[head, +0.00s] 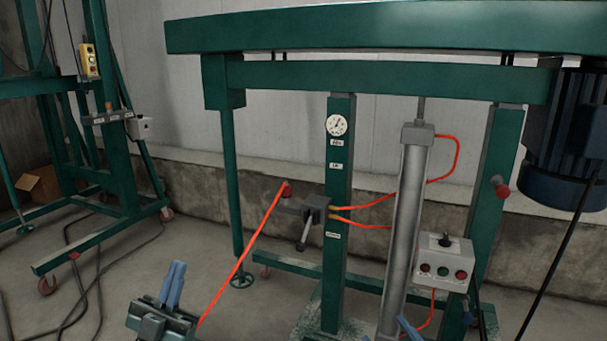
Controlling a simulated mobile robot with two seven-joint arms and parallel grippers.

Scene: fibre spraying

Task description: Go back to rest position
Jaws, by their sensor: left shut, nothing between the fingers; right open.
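My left gripper (175,272) shows at the bottom, left of the middle. Its blue fingers are together, point up and hold nothing. It is left of the green machine frame (335,225), in front of the floor. An orange hose runs from just beside it up to a red-tipped valve (310,210) on the frame. My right gripper (408,327) shows only in part at the bottom edge, in front of the grey cylinder (408,220). A blue fingertip is visible; most of the gripper is cut off. It is open, and I see nothing held in it.
A control box (443,258) with a black knob and buttons is on the right, near my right gripper. A blue motor (566,140) hangs at far right. A wheeled green stand (115,160) is on the left, with cables on the floor.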

